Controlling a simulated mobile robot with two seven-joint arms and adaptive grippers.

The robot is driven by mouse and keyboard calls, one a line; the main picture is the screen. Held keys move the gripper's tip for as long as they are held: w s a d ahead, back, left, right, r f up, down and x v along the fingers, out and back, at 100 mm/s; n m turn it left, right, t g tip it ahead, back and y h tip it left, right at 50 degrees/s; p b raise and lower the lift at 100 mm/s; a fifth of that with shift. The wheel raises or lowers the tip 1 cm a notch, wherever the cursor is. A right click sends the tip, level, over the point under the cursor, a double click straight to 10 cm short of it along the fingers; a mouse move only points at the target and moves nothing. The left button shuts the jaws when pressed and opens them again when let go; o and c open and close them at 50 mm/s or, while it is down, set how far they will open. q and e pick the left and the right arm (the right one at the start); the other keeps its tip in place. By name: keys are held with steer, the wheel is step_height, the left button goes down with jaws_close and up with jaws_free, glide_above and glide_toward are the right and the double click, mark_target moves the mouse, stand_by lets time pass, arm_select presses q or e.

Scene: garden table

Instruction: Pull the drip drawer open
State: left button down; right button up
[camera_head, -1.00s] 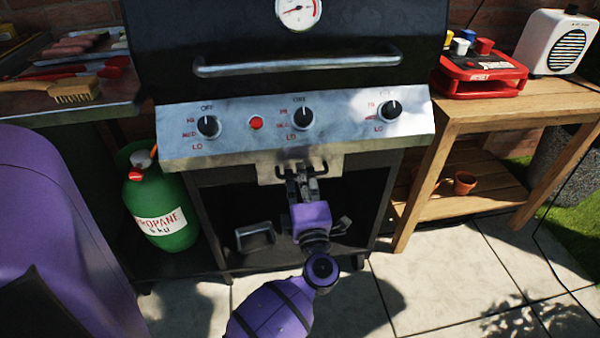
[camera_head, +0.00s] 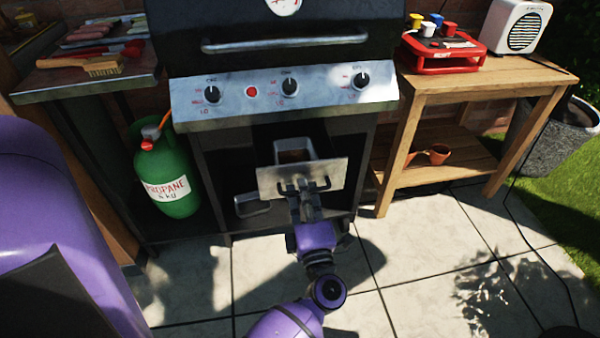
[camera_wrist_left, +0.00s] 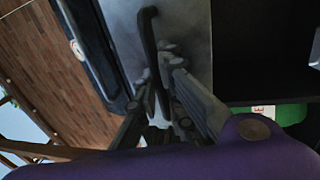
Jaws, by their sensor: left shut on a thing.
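The drip drawer (camera_head: 333,174) stands pulled out from under the grill's control panel (camera_head: 330,92). Its metal front faces me, and its open tray (camera_head: 296,146) shows behind the front, with a brownish inside. A dark handle is on the front; it also shows in the left wrist view (camera_wrist_left: 149,40). My left gripper (camera_head: 303,188) is shut on the handle, near its middle. In the left wrist view my left gripper's fingers (camera_wrist_left: 160,80) close around the dark bar in front of the metal front. My right gripper is not in view.
A green propane tank (camera_head: 165,175) stands left of the grill. A wooden table (camera_head: 480,95) with a red device (camera_head: 440,50) and a white speaker (camera_head: 515,27) is at the right. The paved floor (camera_head: 430,250) in front is clear.

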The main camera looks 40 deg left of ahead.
arm_select(q)
steer(key=v, duration=0.3)
steer(key=r+v, duration=0.1)
steer(key=v, duration=0.1)
steer(key=shift+s+d+p, duration=0.2)
steer(key=shift+d+p, duration=0.05)
steer(key=shift+p, duration=0.05)
steer(key=c, duration=2.1)
jaws_free()
steer(key=v, duration=0.7)
steer(key=shift+s+d+f, duration=0.1)
steer(key=shift+s+d, duration=0.1)
steer(key=shift+s, duration=0.05)
